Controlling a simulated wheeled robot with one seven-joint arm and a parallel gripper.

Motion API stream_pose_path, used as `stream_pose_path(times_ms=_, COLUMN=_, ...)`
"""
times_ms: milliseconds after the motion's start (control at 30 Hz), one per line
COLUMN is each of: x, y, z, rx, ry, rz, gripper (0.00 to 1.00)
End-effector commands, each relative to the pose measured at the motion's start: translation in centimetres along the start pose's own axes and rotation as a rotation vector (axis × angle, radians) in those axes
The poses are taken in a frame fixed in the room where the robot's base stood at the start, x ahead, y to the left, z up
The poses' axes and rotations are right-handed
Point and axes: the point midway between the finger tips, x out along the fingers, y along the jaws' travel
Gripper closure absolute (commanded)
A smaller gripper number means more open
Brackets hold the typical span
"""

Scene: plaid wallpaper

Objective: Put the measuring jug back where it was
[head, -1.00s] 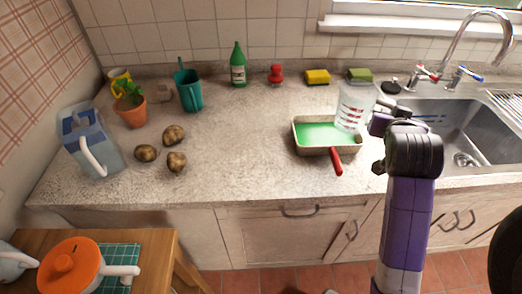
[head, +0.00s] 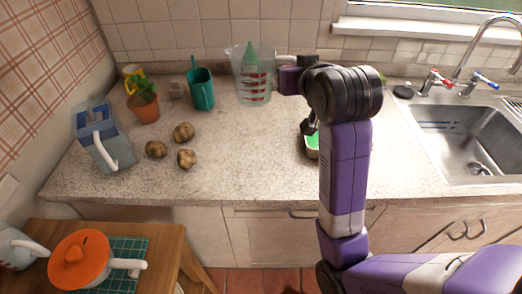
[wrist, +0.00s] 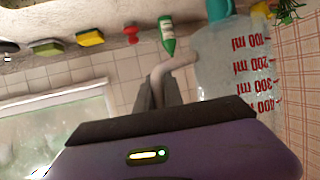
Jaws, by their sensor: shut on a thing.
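The clear measuring jug (head: 254,88) with red markings is over the back middle of the counter in the head view, roughly upright. I cannot tell whether its base touches the counter. The wrist view shows its body (wrist: 225,60) and pale handle (wrist: 163,72), upside down. My gripper (head: 296,64) is at the jug's right side, shut on the handle; the wrist view shows the fingers (wrist: 158,98) at the handle.
A green bottle (head: 250,55) shows through the jug. A teal cup (head: 202,92) stands to its left, with a potted plant (head: 145,107) beyond. Several potatoes (head: 184,132) lie front left. My arm mostly hides a tray with green contents (head: 312,144). The sink (head: 455,135) is at right.

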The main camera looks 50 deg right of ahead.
Motion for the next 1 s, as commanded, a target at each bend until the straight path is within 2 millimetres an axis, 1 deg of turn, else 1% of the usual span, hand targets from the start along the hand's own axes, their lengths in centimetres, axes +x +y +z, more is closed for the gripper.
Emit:
stream_pose_path(times_ms=167, x=1.2, y=0.1, z=3.4, rx=-0.003, ry=-0.006, rz=-0.001, gripper=1.00)
stream_pose_path(times_ms=500, x=4.3, y=0.2, z=11.0, rx=-0.002, ry=-0.006, rz=-0.001, gripper=1.00)
stream_pose_path(times_ms=600, x=5.1, y=0.1, z=12.7, rx=-0.002, ry=-0.004, rz=-0.001, gripper=1.00)
stream_pose_path(times_ms=700, x=5.6, y=0.1, z=13.9, rx=-0.001, ry=-0.002, rz=-0.001, gripper=1.00)
stream_pose_path(times_ms=867, x=6.0, y=0.1, z=14.7, rx=0.000, ry=0.000, rz=-0.001, gripper=1.00)
stream_pose_path(times_ms=1000, x=6.7, y=0.1, z=16.6, rx=-0.002, ry=-0.002, rz=0.000, gripper=1.00)
